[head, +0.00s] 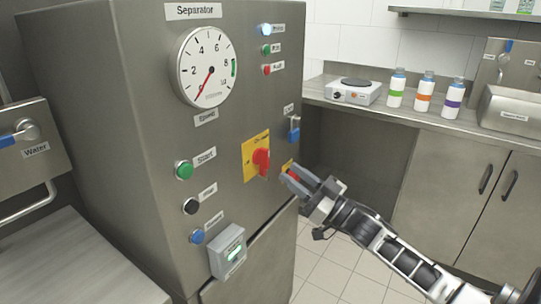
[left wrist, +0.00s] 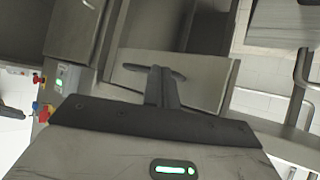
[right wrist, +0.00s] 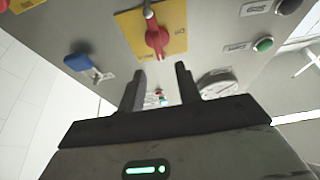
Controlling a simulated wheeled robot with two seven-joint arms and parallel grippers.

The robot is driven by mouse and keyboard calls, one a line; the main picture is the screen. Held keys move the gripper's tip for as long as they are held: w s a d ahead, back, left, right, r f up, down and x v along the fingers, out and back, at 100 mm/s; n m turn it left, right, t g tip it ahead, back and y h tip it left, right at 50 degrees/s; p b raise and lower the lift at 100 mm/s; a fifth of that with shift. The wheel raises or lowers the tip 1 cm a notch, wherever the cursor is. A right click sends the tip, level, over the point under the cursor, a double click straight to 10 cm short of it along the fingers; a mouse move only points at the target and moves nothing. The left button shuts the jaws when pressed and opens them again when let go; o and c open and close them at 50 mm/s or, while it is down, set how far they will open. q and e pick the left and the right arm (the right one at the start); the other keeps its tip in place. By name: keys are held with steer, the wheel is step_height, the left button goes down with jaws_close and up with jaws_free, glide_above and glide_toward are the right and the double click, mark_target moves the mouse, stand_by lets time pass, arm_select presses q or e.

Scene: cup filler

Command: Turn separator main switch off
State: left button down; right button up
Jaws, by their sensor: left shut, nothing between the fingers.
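The separator (head: 130,120) is a tall grey steel cabinet with a dial gauge and buttons. The same red switch shows in the right wrist view (right wrist: 157,38), beyond the fingertips. My right gripper (head: 302,181) is open and empty, in front of the panel to the right of the switch; its spread fingers show in the right wrist view (right wrist: 162,88). My left gripper (left wrist: 158,85) is shut and empty, away from the switch; it is outside the head view.
A second red knob on yellow (head: 291,173) is partly hidden behind my right fingers. A blue-handled part (head: 294,129) sits above it. A green start button (head: 184,170) and a small grey box (head: 228,252) are left. A counter (head: 410,113) holds a hotplate and bottles.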

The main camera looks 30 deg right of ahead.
mark_target(269, 157)
steer(key=x, duration=0.7)
steer(key=shift+w+a+p, duration=0.1)
steer(key=shift+w+p, duration=0.2)
steer(key=shift+p, duration=0.1)
jaws_close()
